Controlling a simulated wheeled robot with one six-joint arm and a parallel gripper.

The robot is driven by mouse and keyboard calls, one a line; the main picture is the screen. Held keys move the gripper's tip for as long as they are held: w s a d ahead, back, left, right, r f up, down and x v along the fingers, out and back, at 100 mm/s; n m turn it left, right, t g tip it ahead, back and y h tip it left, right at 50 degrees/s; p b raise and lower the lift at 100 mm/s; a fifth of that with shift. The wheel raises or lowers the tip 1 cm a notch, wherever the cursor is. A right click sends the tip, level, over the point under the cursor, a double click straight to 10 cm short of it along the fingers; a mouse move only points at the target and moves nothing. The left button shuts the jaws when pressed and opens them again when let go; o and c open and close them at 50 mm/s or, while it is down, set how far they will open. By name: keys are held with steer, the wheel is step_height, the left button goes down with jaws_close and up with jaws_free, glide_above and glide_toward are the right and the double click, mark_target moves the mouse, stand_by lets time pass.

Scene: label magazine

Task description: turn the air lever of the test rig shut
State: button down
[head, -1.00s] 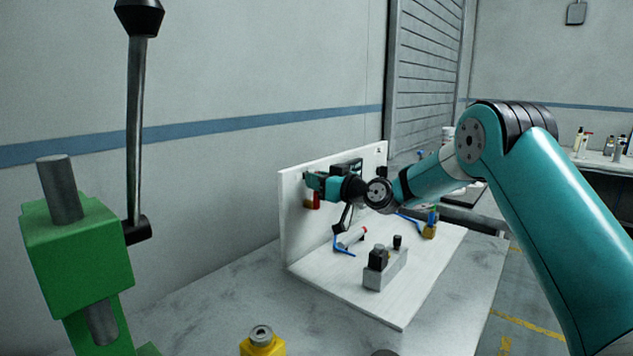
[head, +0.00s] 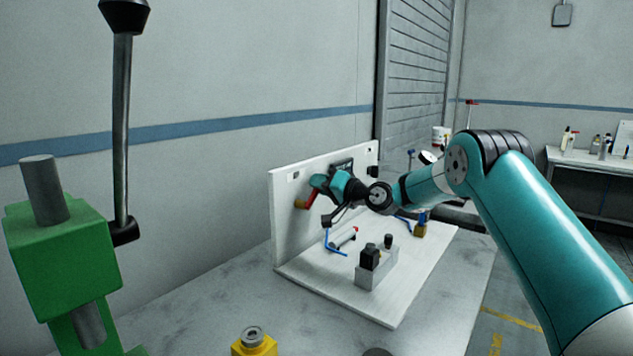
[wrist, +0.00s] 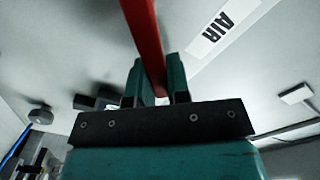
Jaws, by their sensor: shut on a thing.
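The test rig is a white board standing upright (head: 284,222) on a white base plate. Its red air lever (head: 311,199) sits on a brass-coloured valve body (head: 300,203) on the upright board, and slants up to the right from it. My gripper (head: 318,184) is at the board, with its fingers at the lever's upper end. In the wrist view the red lever (wrist: 146,40) runs down between the two teal fingers of my gripper (wrist: 157,82), which are shut on it. A white label reading AIR (wrist: 222,28) is on the board beside the lever.
A small grey block with black knobs (head: 375,272) stands on the base plate, near a blue hose (head: 331,243) and a small cylinder (head: 344,237). A green press with a long lever (head: 60,250) stands at left. A yellow object (head: 254,344) is at the front.

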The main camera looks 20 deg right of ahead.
steer(key=shift+w+d+f+m+p, duration=0.2)
steer(key=shift+f+m, duration=0.6)
steer(key=shift+m, duration=0.55)
steer(key=shift+w+d+f+m+p, duration=0.2)
steer(key=shift+f+m, duration=0.6)
steer(key=shift+m, duration=0.6)
steer(key=shift+w+d+f+m, duration=0.1)
steer(key=shift+d+f+m, duration=0.2)
steer(key=shift+f+m, duration=0.8)
steer(key=shift+r+m, duration=0.25)
steer(key=shift+m, duration=0.1)
steer(key=c, duration=1.1)
jaws_free()
steer(key=b+v, duration=0.3)
steer(key=v, duration=1.4)
steer(key=shift+s+d+r, duration=0.1)
steer(key=shift+s+d, duration=0.05)
steer(key=shift+s, duration=0.05)
